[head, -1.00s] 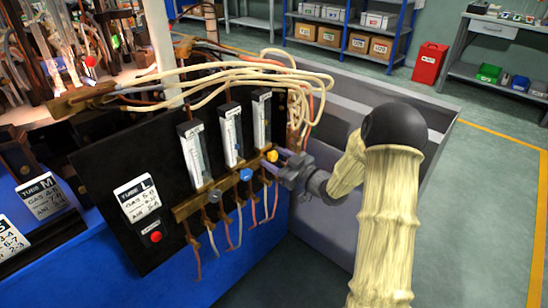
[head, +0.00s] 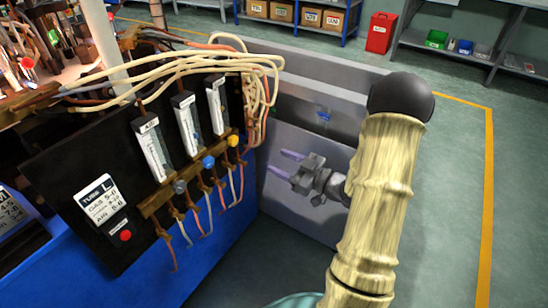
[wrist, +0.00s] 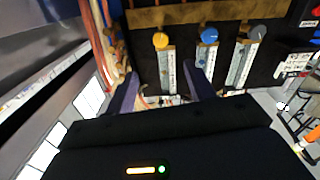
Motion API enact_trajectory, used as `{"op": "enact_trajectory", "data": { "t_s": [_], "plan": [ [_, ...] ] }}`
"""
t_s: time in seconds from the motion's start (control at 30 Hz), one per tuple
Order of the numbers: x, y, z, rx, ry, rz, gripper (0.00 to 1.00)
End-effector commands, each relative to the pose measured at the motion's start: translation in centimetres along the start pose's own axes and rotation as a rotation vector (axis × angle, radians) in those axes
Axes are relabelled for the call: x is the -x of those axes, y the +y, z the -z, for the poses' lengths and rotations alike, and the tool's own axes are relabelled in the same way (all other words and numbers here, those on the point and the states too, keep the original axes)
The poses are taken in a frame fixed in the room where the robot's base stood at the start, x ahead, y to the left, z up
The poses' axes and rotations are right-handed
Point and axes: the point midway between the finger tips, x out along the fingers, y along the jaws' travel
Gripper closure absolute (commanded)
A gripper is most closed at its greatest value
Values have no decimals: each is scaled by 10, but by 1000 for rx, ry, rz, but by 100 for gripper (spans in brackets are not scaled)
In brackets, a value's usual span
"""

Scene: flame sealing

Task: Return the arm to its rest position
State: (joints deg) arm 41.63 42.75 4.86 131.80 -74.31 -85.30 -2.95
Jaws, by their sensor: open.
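My gripper (head: 279,163) is open and empty, its two purple fingers apart. In the head view it hangs right of the black panel (head: 95,165), in front of the grey wall, clear of the knobs. My arm in its cream sleeve bends down to it from the right. In the wrist view the open gripper (wrist: 160,72) shows both fingers, with the panel beyond. The yellow knob (head: 233,140), blue knob (head: 208,162) and grey knob (head: 180,187) sit on the panel's brown bar, under three flow tubes.
Cream hoses (head: 190,65) loop over the panel's top and right edge, above and left of my gripper. A blue cabinet (head: 185,268) stands below the panel. A grey low wall (head: 300,215) lies behind the gripper. Open green floor (head: 450,200) lies to the right. A red bin (head: 380,33) stands far back.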

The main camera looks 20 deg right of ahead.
Motion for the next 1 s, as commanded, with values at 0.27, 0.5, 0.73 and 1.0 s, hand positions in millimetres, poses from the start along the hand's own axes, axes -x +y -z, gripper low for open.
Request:
{"op": "enact_trajectory", "data": {
  "t_s": [0.27, 0.5, 0.73, 1.0],
  "plan": [
    [0, 0, 0, 0, 0, 0, 46],
    [-2, 0, 0, 3, -12, -2, 46],
    [-22, 1, -8, 37, -209, -65, 46],
    [-28, -2, -16, 27, -573, -228, 46]
  ]
}}
